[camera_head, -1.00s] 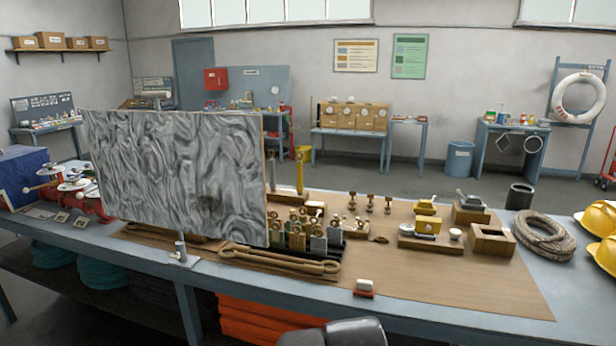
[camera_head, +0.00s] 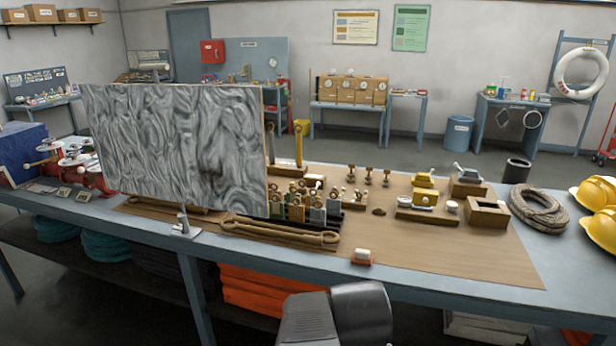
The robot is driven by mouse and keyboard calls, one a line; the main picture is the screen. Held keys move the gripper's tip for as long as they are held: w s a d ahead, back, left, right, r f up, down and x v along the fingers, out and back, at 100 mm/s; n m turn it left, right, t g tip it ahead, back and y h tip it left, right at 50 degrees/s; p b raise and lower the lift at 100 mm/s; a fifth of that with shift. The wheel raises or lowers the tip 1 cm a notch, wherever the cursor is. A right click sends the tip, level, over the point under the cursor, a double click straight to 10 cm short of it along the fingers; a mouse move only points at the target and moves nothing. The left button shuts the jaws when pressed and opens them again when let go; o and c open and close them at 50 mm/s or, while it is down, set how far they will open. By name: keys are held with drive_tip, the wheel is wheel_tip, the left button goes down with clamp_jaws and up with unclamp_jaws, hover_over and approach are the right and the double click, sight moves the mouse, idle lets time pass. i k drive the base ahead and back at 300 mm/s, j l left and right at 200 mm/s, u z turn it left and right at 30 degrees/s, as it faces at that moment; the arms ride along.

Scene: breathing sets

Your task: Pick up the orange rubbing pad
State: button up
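A small orange-red pad with a white top (camera_head: 361,260) sits near the front edge of the workbench (camera_head: 430,284), on or beside the brown mat (camera_head: 450,262); I take it to be the orange rubbing pad. It stands apart from its neighbours. A dark grey part of my arm rises at the bottom middle, in front of the bench and below the pad in the picture. My gripper's fingers do not show.
A large grey marbled panel (camera_head: 175,145) stands on the left of the bench. A long brown tool (camera_head: 280,235) lies left of the pad. Wooden blocks, a rope coil (camera_head: 538,208) and yellow helmets (camera_head: 594,192) are to the right. The mat right of the pad is clear.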

sight(363, 258)
drive_tip(key=z, duration=0.45)
drive_tip(key=i+j+z, duration=0.15)
drive_tip(key=i+j, duration=0.75)
